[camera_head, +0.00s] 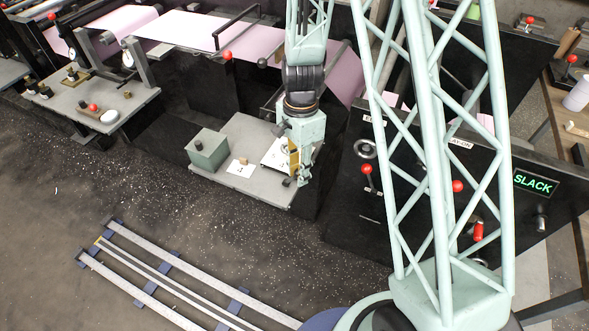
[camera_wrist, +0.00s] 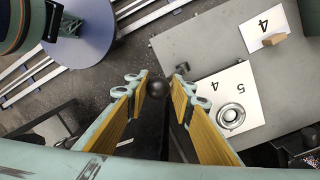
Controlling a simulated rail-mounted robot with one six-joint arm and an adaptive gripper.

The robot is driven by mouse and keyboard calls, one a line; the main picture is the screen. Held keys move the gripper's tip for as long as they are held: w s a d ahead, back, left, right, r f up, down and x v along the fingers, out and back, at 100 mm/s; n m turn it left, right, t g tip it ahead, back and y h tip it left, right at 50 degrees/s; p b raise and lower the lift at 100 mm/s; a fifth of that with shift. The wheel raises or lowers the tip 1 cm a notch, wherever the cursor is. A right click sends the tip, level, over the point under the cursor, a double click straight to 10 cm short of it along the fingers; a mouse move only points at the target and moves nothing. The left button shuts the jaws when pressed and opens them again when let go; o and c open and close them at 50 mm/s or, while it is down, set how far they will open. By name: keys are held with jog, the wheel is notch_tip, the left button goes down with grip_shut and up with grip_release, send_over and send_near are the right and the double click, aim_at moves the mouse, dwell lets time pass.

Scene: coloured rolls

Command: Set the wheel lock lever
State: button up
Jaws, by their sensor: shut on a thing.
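My gripper (camera_wrist: 160,82) is closed around a lever with a black ball knob (camera_wrist: 157,89), seen between its yellow-padded fingers in the wrist view. I take this knob for the wheel lock lever. Its shaft and pivot are mostly hidden, so I cannot tell its setting. In the head view my gripper (camera_head: 303,172) hangs at the right end of a low grey table (camera_head: 262,130), where the held knob cannot be made out.
A card marked 5 (camera_wrist: 208,88) with a metal ring (camera_wrist: 231,116) and a card marked 4 (camera_wrist: 256,27) with a small block lie on the table. A grey-green box (camera_head: 208,150) stands left. A dark panel (camera_head: 340,225) with red-knobbed levers and a lit SLACK sign (camera_head: 536,184) is right.

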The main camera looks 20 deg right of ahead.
jog(key=shift+s+d+f, duration=0.15)
jog(key=shift+s+f, duration=0.3)
jog(key=shift+s, duration=0.15)
jog(key=o, duration=1.1)
jog(key=shift+d, duration=0.15)
jog(key=shift+c, duration=0.2)
jog(key=shift+w, duration=0.15)
jog(key=shift+w+r, duration=0.25)
jog(key=shift+r, duration=0.1)
jog(key=shift+w+r, duration=0.2)
jog(key=shift+r, duration=0.8)
notch_tip(320, 180, up, 10)
jog(key=shift+w+d+f, duration=0.15)
jog(key=shift+w, duration=0.2)
